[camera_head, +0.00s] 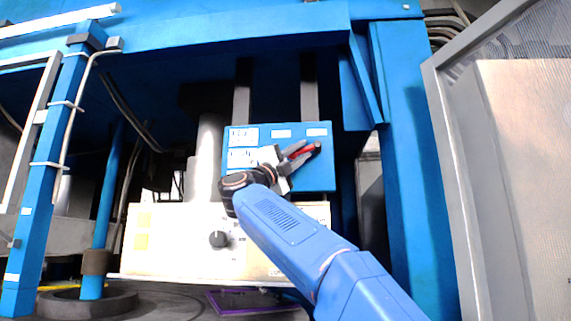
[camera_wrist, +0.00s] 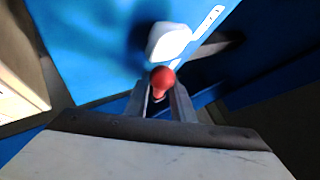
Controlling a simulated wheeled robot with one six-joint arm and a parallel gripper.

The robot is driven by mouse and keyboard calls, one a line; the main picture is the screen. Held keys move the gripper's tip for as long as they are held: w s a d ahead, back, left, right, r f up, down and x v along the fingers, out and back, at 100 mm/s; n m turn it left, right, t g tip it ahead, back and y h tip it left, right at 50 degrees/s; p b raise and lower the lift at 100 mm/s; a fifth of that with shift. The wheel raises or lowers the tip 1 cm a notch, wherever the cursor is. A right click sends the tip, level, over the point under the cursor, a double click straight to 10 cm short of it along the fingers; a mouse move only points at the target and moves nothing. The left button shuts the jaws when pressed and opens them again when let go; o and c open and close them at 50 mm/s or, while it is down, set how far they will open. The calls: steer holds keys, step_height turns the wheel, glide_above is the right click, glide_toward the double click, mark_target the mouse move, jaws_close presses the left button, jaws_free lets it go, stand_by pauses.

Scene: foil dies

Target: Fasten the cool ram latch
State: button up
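A red handle (camera_head: 303,152) sits at the right part of the front of a blue box (camera_head: 318,178) with white labels. In the wrist view the rounded red end of the handle (camera_wrist: 163,78) shows at the tips of my gripper (camera_wrist: 160,98), between the two grey fingers. A white rounded piece (camera_wrist: 168,40) lies just beyond it against the blue face. In the head view my gripper (camera_head: 296,155) is at the box front, with the fingers on either side of the red handle. Whether the fingers press on the handle is too small to tell.
A pale panel with a black knob (camera_head: 218,239) stands below the blue box. A grey vertical cylinder (camera_head: 208,150) is to its left. Blue posts (camera_head: 405,150) frame the space, and a grey mesh-topped guard (camera_head: 455,170) stands at the right.

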steer(key=v, duration=1.6)
steer(key=shift+s+a+f, duration=0.2)
steer(key=shift+f, duration=0.1)
